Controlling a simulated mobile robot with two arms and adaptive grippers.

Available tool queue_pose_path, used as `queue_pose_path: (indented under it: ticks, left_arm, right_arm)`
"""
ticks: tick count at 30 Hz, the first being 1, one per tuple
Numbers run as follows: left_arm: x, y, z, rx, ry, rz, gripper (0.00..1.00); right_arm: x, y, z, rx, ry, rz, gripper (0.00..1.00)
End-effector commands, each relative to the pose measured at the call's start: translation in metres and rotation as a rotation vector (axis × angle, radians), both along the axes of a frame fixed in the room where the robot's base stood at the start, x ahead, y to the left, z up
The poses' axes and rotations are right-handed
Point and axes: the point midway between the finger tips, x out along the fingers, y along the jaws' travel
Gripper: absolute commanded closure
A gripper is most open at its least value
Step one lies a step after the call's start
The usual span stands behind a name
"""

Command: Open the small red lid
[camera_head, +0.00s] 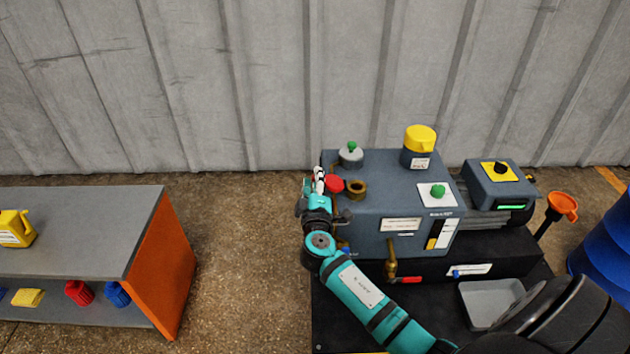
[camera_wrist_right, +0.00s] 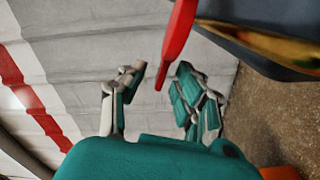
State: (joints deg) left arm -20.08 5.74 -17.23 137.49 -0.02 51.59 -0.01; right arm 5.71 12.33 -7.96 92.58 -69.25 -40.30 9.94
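The small red lid (camera_head: 334,183) is at the left edge of the grey-blue machine (camera_head: 395,215), just left of a brass neck (camera_head: 357,188) whose dark opening shows uncovered. My right gripper (camera_head: 319,186) is immediately left of the lid. In the right wrist view the lid (camera_wrist_right: 177,45) appears edge-on, its narrow tip reaching between the fingertips of the gripper (camera_wrist_right: 158,88). The fingers are apart, with gaps visible on both sides of the tip. The brass part (camera_wrist_right: 265,42) is to its right. My left gripper is not in view.
A yellow cap (camera_head: 420,138), a grey cap with a green knob (camera_head: 351,155) and a green-knobbed plate (camera_head: 438,192) are on the machine. A workbench (camera_head: 75,230) stands left, with open floor (camera_head: 235,270) between. An orange funnel (camera_head: 563,206) and blue drum (camera_head: 605,245) are right.

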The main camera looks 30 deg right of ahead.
Motion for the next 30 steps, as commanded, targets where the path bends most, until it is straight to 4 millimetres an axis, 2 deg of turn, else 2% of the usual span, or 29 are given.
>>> queue_pose_path:
  ticks: [4, 12, 20, 30]
  left_arm:
    - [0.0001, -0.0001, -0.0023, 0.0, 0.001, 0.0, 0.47]
    - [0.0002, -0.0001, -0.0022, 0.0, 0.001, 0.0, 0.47]
    - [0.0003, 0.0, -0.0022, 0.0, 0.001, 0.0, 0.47]
    - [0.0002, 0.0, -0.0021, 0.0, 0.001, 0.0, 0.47]
  right_arm:
    - [0.0076, -0.0051, 0.0002, -0.001, 0.0, -0.001, 0.68]
    - [0.0087, -0.0057, 0.0004, 0.0, 0.0, 0.0, 0.68]
    - [0.0085, -0.0054, 0.0002, 0.0, 0.0, 0.0, 1.0]
    - [0.0084, -0.0051, 0.0, 0.0, 0.0, 0.0, 1.0]
